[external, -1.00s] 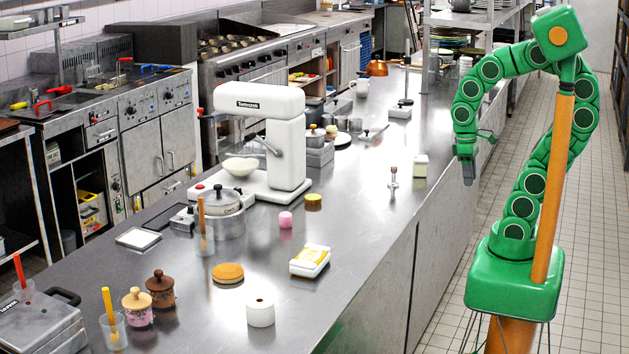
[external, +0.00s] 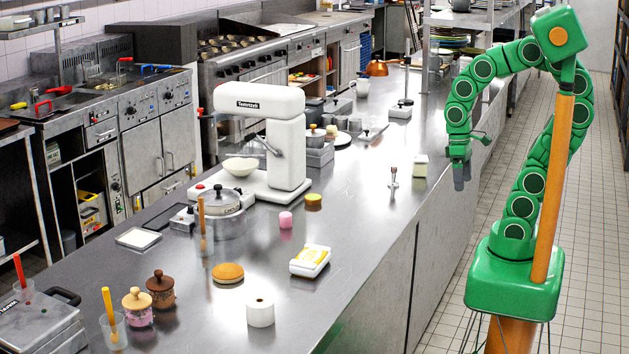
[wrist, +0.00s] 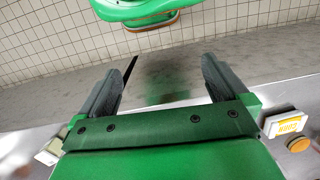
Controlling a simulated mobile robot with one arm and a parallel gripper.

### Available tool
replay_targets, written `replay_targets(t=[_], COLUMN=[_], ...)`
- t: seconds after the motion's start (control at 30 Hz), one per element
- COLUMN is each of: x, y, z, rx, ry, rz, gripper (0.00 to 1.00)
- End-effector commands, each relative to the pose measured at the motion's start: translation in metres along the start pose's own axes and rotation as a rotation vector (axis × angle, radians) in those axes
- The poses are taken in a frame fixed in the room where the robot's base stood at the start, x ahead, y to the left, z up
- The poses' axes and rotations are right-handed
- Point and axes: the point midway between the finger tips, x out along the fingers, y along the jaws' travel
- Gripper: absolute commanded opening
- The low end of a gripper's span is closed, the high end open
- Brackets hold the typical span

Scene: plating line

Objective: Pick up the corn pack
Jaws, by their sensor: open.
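In the wrist view the white and yellow pack (wrist: 286,123) shows at the right edge, outside my jaws. My gripper (external: 460,178) hangs at the counter's right edge, well beyond the pack and far from it. In the wrist view my gripper (wrist: 162,72) is open, with nothing between its dark fingers.
A small white and green container (external: 420,166) stands on the counter left of my gripper. A white stand mixer (external: 287,150) rises farther back. The counter right of the pack is clear.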

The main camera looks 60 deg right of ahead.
Motion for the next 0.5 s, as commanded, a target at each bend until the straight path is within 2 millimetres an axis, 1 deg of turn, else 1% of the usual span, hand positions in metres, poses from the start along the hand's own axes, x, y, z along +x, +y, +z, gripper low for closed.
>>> replay_targets(t=[0.03,0.2,0.5], x=[0.001,0.003,0.006], y=[-0.011,-0.051,-0.119], z=[-0.008,-0.035,-0.078], rx=[0.004,0.042,0.149], ry=[-0.010,-0.037,-0.123], rz=[-0.031,-0.147,-0.345], gripper=[1.00,1.00,1.00])
